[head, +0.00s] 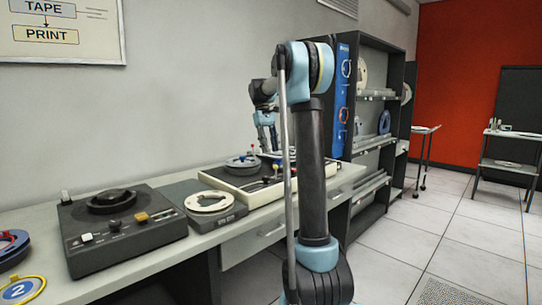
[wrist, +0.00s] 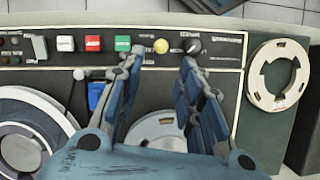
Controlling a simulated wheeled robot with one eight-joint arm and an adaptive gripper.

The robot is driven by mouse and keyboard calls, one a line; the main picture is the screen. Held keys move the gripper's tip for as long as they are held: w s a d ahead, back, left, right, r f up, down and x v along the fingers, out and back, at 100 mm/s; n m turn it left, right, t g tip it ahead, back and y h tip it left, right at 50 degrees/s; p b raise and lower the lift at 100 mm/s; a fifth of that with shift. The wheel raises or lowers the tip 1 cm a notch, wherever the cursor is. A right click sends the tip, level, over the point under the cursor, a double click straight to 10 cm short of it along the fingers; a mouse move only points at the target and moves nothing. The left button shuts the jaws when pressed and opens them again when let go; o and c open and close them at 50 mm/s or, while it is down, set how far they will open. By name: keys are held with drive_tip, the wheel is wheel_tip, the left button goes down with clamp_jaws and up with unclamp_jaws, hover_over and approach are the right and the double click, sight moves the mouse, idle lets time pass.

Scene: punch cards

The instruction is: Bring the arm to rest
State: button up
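My arm rises across the middle of the head view and bends over toward the desk. My gripper (head: 266,130) hangs above the cream-edged tape machine (head: 225,179), partly hidden behind my own arm. In the wrist view my gripper (wrist: 163,64) is open, its two blue-grey fingers apart with nothing held between them. Below the fingers lies the machine's dark panel (wrist: 225,80), with a yellow knob (wrist: 161,46) seen in the gap and a black knob (wrist: 193,47) by the right fingertip. I cannot tell the exact height above the panel.
A black reel device (head: 115,225) and a pale ring on a grey unit (head: 210,202) stand on the desk at left. A blue reel (head: 12,245) and a yellow ring (head: 22,290) lie at the near left. Shelving (head: 375,130) stands behind my arm; floor at right is open.

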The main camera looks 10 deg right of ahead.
idle(0.4)
drive_tip(key=s+d+f+m+t+y, duration=0.1)
drive_tip(key=s+f+t, duration=0.15)
drive_tip(key=s, duration=0.95)
drive_tip(key=s+d+f+m+t, duration=0.15)
drive_tip(key=s+f, duration=0.25)
drive_tip(key=s, duration=0.7)
drive_tip(key=s+f+m+t+y, duration=0.1)
drive_tip(key=s+f+m+t, duration=0.1)
drive_tip(key=s+f, duration=1.5)
wheel_tip(320, 180, down, 2)
drive_tip(key=shift+f, duration=0.2)
drive_tip(key=shift+w+f, duration=0.2)
drive_tip(key=shift+w, duration=0.25)
